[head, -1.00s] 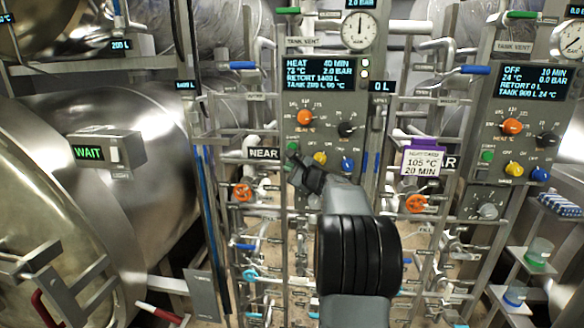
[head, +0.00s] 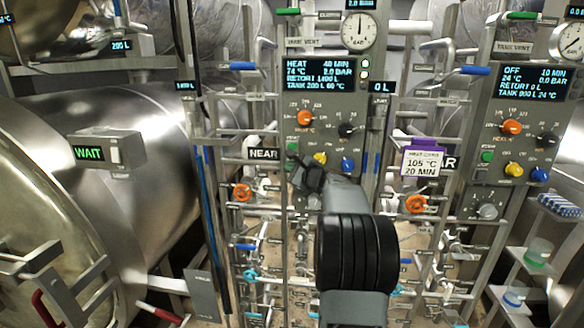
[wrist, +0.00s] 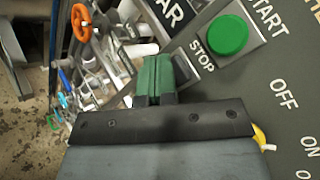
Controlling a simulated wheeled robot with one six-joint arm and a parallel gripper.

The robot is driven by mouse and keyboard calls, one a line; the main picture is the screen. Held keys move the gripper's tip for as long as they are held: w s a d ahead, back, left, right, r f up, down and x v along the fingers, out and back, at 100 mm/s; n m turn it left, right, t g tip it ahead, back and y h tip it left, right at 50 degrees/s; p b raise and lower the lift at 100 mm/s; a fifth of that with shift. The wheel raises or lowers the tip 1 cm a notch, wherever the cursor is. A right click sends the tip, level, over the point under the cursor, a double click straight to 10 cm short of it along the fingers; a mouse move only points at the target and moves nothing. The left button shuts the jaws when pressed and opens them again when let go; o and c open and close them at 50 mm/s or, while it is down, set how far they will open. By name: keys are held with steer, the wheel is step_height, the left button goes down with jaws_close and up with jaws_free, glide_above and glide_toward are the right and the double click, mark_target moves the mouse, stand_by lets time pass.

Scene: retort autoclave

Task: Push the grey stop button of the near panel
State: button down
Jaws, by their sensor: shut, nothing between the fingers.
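The near panel (head: 332,110) stands upright in the middle of the head view, with the NEAR sign (head: 263,154) at its left. My gripper (head: 293,160) is at its lower left, just below the green start button (head: 291,147). In the wrist view my gripper (wrist: 165,72) is shut and empty, its green fingertips beside the STOP label (wrist: 202,58). The green start button (wrist: 228,35) is to the right of the fingertips.
A yellow knob (head: 320,159) and a blue knob (head: 347,164) sit right of my gripper on the panel. An orange valve wheel (head: 242,192) and pipes are at its lower left. A purple-topped card (head: 423,160) hangs at right. Another panel (head: 515,125) stands farther right.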

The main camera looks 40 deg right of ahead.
steer(key=shift+w+d+r, duration=0.15)
steer(key=shift+d, duration=0.1)
stand_by(1.0)
steer(key=shift+f+b, duration=0.25)
steer(key=shift+b, duration=0.05)
steer(key=shift+s+a+b, duration=0.5)
steer(key=shift+s+b, duration=0.05)
steer(key=shift+s, duration=0.1)
steer(key=shift+f, duration=0.1)
steer(key=shift+s+a+b, duration=1.65)
steer(key=shift+s+a, duration=0.1)
steer(key=shift+s, duration=0.05)
